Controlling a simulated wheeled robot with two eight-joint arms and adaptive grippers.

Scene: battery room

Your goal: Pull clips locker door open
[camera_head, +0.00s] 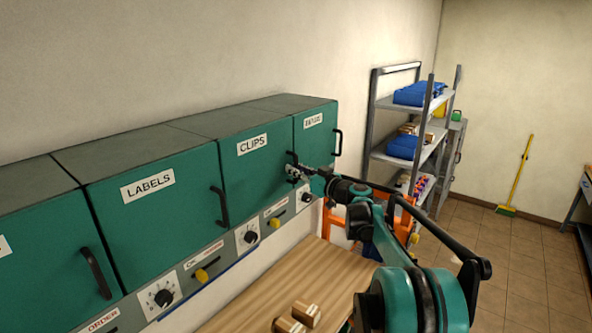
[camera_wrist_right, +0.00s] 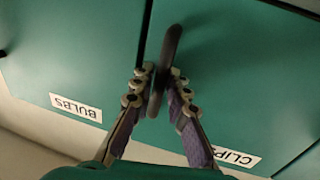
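The clips locker door (camera_head: 250,175) is green with a white CLIPS label, in the middle of the locker row in the head view. It looks closed, level with its neighbours. In the wrist view, the clips door (camera_wrist_right: 235,90) fills the right side, upside down. Its dark handle (camera_wrist_right: 170,50) stands near the seam with the bulbs door. My right gripper (camera_head: 296,172) is at this handle in the head view. In the wrist view, my right gripper's fingers (camera_wrist_right: 159,82) lie on both sides of the handle and appear closed on it. My left gripper is out of view.
The labels locker (camera_head: 150,210) stands left of the clips locker, the bulbs locker (camera_head: 318,145) right. Dials and switches line the panel below. A wooden table (camera_head: 260,290) with small brown blocks is in front.

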